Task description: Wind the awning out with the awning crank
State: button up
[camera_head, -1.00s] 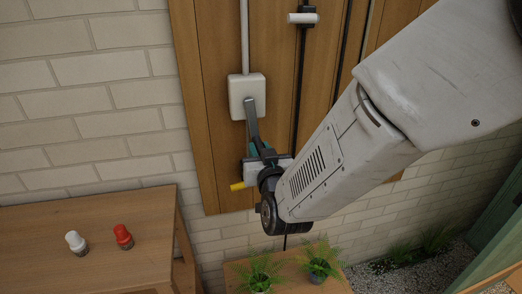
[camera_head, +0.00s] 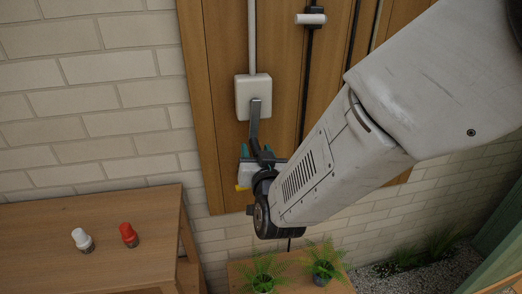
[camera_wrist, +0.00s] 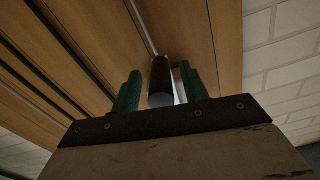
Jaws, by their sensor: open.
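The awning crank hangs from a white box (camera_head: 253,96) on the wooden panel. Its grey crank arm (camera_head: 254,122) points almost straight down to my gripper (camera_head: 257,150). In the wrist view, a dark round bar (camera_wrist: 160,80), apparently the crank's end, stands between the two green fingers of my gripper (camera_wrist: 160,72). The fingers are open, with narrow gaps visible on either side of the bar. My wrist hides the lower end of the crank in the head view, and a small yellow part shows beside it.
A wooden table (camera_head: 80,225) at lower left carries a white-capped bottle (camera_head: 82,239) and a red-capped bottle (camera_head: 129,235). Potted plants (camera_head: 322,264) stand on a low wooden surface below my gripper.

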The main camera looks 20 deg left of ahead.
jog(key=v, duration=0.7)
jog(key=shift+s+d, duration=0.2)
jog(key=shift+s, duration=0.1)
jog(key=shift+m, duration=0.7)
jog(key=x, duration=0.7)
jog(key=shift+w+a, duration=0.3)
grip_shut()
